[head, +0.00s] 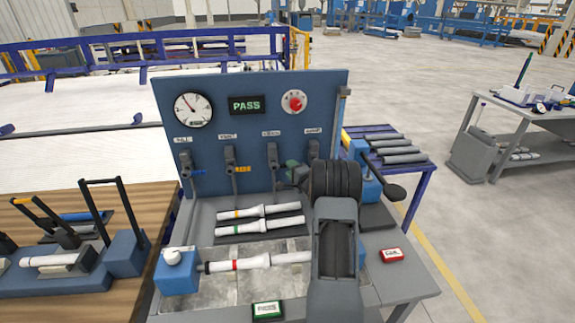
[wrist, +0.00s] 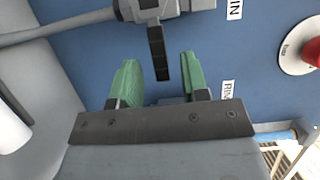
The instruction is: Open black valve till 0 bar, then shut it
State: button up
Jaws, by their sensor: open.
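The black valve (head: 273,158) is third from the left on the blue panel, and its handle is mostly hidden in the head view. In the wrist view its black handle (wrist: 158,55) sticks out sideways from the valve body, its end between my fingertips with gaps on both sides. My gripper (wrist: 160,82) is open, with green fingers on either side of the handle. In the head view my gripper (head: 294,174) is at the panel, beneath the right-hand valves. The pressure gauge (head: 193,109) has its needle pointing up and left; its numbers are too small to read.
A green PASS display (head: 247,105) and red knob (head: 293,102) sit on the panel. Valves with blue (head: 199,172) and yellow (head: 243,169) handles are to the left. White pipes (head: 258,211) lie on the bench below. The rightmost valve (head: 314,149) is close to my arm.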

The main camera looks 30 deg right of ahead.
jog(key=shift+w+d, duration=0.1)
jog(key=shift+w, duration=1.4)
grip_shut()
